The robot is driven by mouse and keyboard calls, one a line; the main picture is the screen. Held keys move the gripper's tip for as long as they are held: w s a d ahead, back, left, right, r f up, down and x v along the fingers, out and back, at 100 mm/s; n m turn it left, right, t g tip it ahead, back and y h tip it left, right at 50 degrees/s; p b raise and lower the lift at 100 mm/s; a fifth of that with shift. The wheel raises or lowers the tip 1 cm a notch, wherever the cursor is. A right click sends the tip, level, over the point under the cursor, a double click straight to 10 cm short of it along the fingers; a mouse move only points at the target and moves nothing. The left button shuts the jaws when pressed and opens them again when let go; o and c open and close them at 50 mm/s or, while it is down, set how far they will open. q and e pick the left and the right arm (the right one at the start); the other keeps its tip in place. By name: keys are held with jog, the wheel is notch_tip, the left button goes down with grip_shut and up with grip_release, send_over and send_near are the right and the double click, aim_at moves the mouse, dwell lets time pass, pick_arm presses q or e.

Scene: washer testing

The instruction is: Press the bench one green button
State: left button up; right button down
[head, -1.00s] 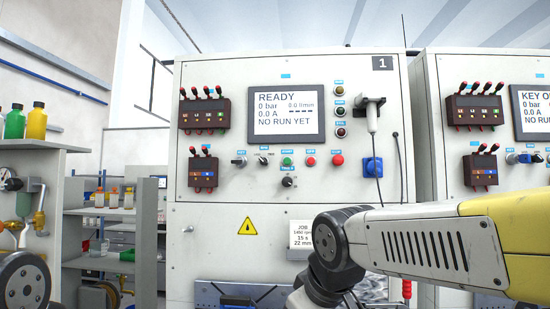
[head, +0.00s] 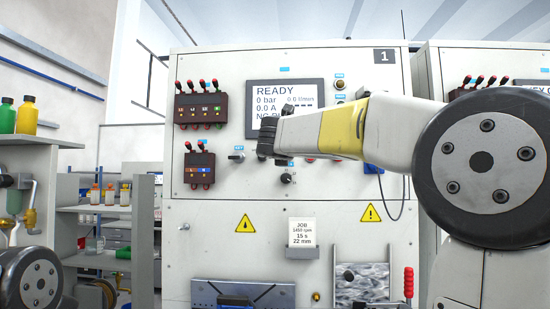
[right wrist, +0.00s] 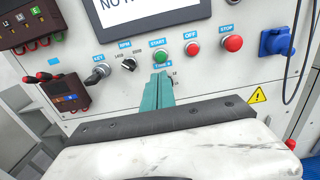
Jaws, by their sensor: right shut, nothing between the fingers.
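Bench one is the white cabinet with the plate "1" (head: 384,56); its screen (head: 284,98) reads READY. The green START button (right wrist: 160,56) sits on its panel in the right wrist view, between the RPM knob and the OFF button. My right gripper's teal fingers (right wrist: 162,78) are shut and empty, pointing at the panel. Their tips show just below the green button, over the TYPE A label. I cannot tell whether they touch the panel. In the head view my right arm covers the button, and the fingertips cannot be made out. My left gripper is not in view.
Beside the green button are the key switch (right wrist: 97,75), RPM knob (right wrist: 129,64), red OFF button (right wrist: 192,48) and red STOP button (right wrist: 233,43). A blue socket (right wrist: 275,41) is at the right. A second bench stands right of bench one.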

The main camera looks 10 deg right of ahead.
jog(key=x, duration=1.4)
jog(key=shift+f, duration=0.1)
